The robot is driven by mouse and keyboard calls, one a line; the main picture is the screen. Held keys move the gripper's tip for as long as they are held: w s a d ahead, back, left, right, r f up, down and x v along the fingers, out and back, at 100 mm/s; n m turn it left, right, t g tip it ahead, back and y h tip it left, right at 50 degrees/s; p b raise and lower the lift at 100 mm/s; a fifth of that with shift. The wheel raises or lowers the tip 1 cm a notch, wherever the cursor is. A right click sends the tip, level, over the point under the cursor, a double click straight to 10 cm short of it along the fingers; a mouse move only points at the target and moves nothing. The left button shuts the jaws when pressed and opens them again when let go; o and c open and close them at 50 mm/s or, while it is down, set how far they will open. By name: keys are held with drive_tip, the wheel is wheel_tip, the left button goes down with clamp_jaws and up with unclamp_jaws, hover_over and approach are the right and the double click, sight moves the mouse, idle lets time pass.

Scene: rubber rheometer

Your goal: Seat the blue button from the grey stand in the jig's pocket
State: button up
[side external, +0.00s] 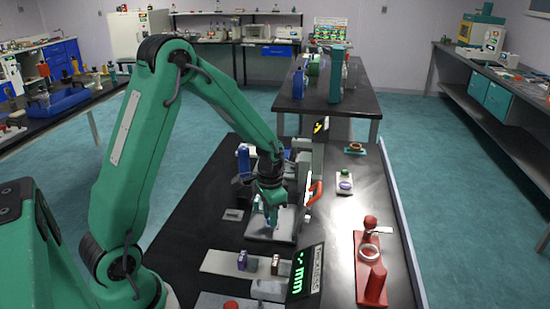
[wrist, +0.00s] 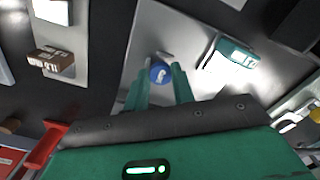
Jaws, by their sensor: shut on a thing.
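The blue button (wrist: 160,72), round with a white mark, sits between the tips of my gripper (wrist: 160,82) in the wrist view. The two green fingers are shut on it from both sides. In the side view my gripper (side external: 270,212) points down low over a light grey plate (side external: 258,235), and the button is too small to make out there. The plate also shows behind the button in the wrist view (wrist: 192,32). I cannot tell whether the button touches the plate. The jig's pocket is not distinguishable, and I cannot tell which grey part is the stand.
A white block with a teal top (wrist: 235,55) stands right of the button. A green-digit display (side external: 304,270) and a red stand (side external: 374,285) are nearby at right.

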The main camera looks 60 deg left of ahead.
drive_tip(key=shift+f, duration=0.6)
drive_tip(key=o, duration=0.9)
drive_tip(key=shift+o, duration=0.2)
drive_tip(key=shift+r, duration=0.1)
wheel_tip(320, 180, up, 13)
drive_tip(key=shift+r, duration=0.1)
idle(0.5)
